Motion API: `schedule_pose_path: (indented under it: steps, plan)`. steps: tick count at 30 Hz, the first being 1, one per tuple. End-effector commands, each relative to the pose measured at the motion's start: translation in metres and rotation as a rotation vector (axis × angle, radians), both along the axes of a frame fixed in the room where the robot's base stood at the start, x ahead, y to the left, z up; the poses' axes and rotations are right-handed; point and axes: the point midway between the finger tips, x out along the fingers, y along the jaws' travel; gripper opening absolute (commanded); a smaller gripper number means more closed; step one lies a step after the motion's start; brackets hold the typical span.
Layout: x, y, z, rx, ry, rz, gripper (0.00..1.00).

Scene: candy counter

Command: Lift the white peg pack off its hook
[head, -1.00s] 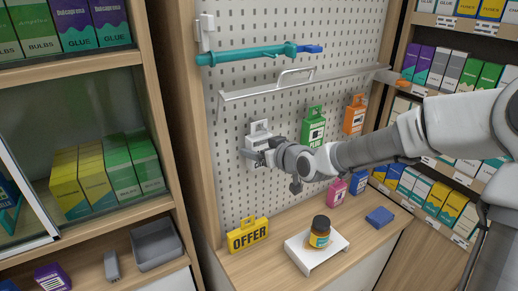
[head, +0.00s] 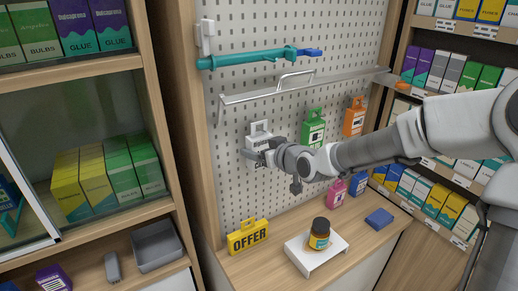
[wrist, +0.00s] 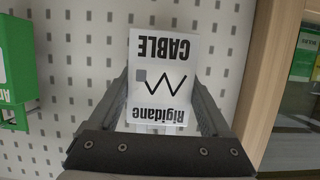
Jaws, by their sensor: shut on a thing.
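The white peg pack (head: 259,131) hangs against the pegboard, partly hidden by my gripper in the head view. In the wrist view the white pack (wrist: 160,65) appears upside down, with "CABLE" and "Rigidane" on its face. My gripper (head: 254,154) is at the pack, with a finger on each side of it. In the wrist view my gripper (wrist: 168,100) is shut on the pack's sides. The hook behind the pack's hang tab is not clearly visible.
A green pack (head: 313,128) and an orange pack (head: 354,117) hang to the right. A metal rail (head: 290,89) crosses the pegboard (head: 235,190) above.

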Motion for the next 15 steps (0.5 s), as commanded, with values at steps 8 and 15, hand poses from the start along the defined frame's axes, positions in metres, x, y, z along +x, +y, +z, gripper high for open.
schedule_pose_path:
  steps: [8,15]
  plan:
    - [-0.011,-0.008,0.002,-0.002,0.0,-0.001,0.33]
    - [-0.021,-0.014,0.002,-0.001,-0.001,-0.001,0.33]
